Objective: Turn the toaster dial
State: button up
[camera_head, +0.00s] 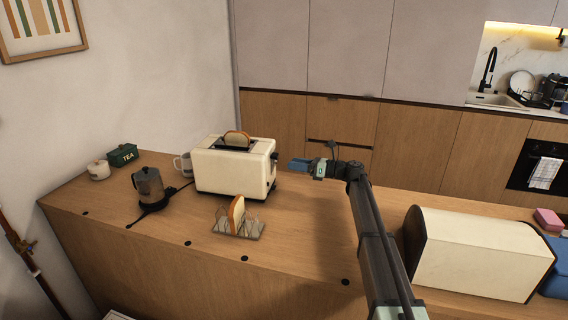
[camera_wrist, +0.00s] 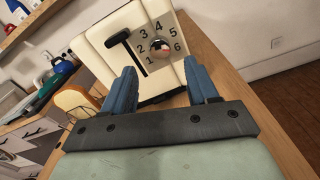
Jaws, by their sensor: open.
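The cream toaster (camera_head: 226,171) stands on the wooden counter with a slice of bread in its top slot. Its control end faces my gripper. In the wrist view that end of the toaster (camera_wrist: 101,33) shows a black lever (camera_wrist: 118,38) and a round metal dial (camera_wrist: 160,47) ringed by the numbers 1 to 6. My gripper (camera_head: 291,163) is to the right of the toaster, apart from it. In the wrist view its two blue fingers (camera_wrist: 160,88) are spread with nothing between them. The dial lies beyond the fingertips, roughly between them.
A toast rack (camera_head: 248,230) with a bread slice stands in front of the toaster. A kettle-like pot (camera_head: 149,184), a mug (camera_head: 184,165) and a green TEA tin (camera_head: 123,155) are to the left. A cream bread bin (camera_head: 475,252) is at the right. The counter (camera_head: 298,225) is clear between.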

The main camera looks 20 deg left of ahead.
aim_at(278, 161)
jog(key=shift+a, duration=2.65)
jog(key=shift+c, duration=0.3)
jog(key=c, duration=1)
